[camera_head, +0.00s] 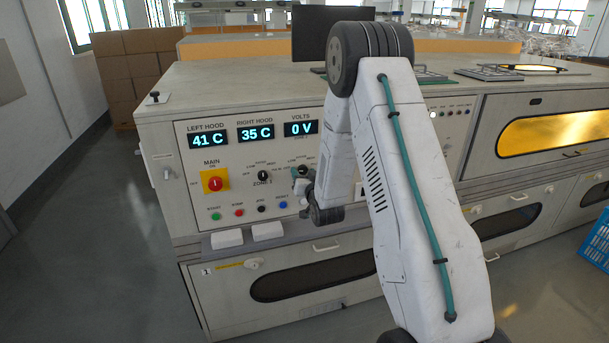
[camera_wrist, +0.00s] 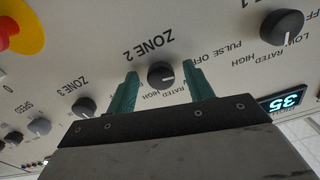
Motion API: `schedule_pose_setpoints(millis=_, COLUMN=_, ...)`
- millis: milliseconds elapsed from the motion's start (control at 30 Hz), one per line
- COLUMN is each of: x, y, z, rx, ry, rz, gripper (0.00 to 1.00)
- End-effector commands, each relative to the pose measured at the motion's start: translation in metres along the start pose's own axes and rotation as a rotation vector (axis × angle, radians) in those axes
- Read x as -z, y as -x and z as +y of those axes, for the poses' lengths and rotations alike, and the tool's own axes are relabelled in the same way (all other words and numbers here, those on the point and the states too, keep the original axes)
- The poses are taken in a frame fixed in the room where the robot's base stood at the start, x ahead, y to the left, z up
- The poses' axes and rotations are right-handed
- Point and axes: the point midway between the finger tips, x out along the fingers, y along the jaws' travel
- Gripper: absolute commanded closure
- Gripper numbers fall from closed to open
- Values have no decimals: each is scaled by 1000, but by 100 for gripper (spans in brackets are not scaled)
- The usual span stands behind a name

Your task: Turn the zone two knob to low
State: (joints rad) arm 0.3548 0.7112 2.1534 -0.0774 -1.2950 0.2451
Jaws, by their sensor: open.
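The zone two knob (camera_wrist: 161,75) is black and round, beside the "ZONE 2" lettering on the pale panel in the wrist view. Its white pointer line faces right in that view, toward one finger. My gripper (camera_wrist: 161,73) is open, with one green finger on each side of the knob. I cannot tell whether either finger touches it. "RATED" and "HIGH" show below the knob, "OFF" to its upper right; a low label for it is not visible, perhaps behind the finger. In the head view my gripper (camera_head: 303,173) is at the panel, and my arm hides much around it.
The zone one knob (camera_wrist: 282,27) and zone three knob (camera_wrist: 84,107) flank it. A red button on yellow (camera_wrist: 22,27) is at upper left. The main switch (camera_head: 215,184) and coloured buttons (camera_head: 238,212) are on the panel's left. A blue crate (camera_head: 597,243) stands at right.

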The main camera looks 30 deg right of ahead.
Motion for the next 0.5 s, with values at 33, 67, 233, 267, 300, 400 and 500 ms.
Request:
schedule_pose_setpoints(millis=33, x=0, y=0, z=0, rx=0, ry=0, rz=0, gripper=48)
schedule_pose_setpoints(millis=67, x=0, y=0, z=0, rx=0, ry=0, rz=0, gripper=48)
schedule_pose_setpoints(millis=233, x=0, y=0, z=0, rx=0, ry=0, rz=0, gripper=79)
schedule_pose_setpoints(millis=267, x=0, y=0, z=0, rx=0, ry=0, rz=0, gripper=87)
schedule_pose_setpoints(millis=300, x=0, y=0, z=0, rx=0, ry=0, rz=0, gripper=93)
schedule_pose_setpoints(millis=400, x=0, y=0, z=0, rx=0, ry=0, rz=0, gripper=93)
schedule_pose_setpoints(millis=500, x=0, y=0, z=0, rx=0, ry=-7, rz=0, gripper=93)
